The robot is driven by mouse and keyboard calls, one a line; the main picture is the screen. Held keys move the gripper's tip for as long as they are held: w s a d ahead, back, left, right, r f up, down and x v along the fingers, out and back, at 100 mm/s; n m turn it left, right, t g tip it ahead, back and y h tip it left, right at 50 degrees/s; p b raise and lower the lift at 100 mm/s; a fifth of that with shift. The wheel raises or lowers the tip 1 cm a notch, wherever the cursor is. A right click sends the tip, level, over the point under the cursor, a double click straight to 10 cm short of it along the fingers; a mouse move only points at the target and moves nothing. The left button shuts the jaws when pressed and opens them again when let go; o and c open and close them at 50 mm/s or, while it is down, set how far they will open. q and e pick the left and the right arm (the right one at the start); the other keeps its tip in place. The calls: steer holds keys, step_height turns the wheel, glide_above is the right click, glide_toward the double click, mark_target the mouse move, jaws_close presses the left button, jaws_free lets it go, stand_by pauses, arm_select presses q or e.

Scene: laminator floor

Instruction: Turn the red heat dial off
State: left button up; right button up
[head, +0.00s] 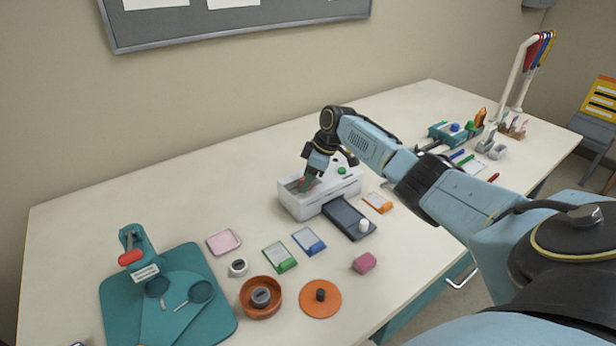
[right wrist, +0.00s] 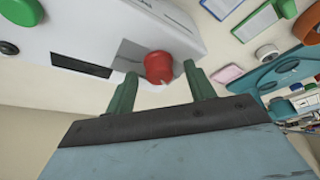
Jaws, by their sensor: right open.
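The white laminator (head: 318,191) stands in the middle of the table, with a dark tray (head: 345,215) in front of it. The red heat dial (right wrist: 158,68) is on the laminator's top in the right wrist view. In that view my right gripper (right wrist: 158,82) is open, with one green finger on each side of the dial. I cannot tell whether the fingers touch it. In the head view my right gripper (head: 306,184) reaches down at the laminator's left end and mostly hides the dial. A green button (head: 342,170) sits at the laminator's right end. My left gripper is not in view.
A teal press with a red handle (head: 132,257) stands at the left. Green and blue cards, an orange bowl (head: 260,298), an orange disc (head: 320,298) and a pink block (head: 364,263) lie in front of the laminator. A teal device (head: 452,132) and small items are at the far right.

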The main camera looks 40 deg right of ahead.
steer(key=v, duration=1.3)
steer(key=shift+r+p, duration=0.15)
steer(key=shift+p, duration=0.25)
steer(key=shift+d, duration=0.1)
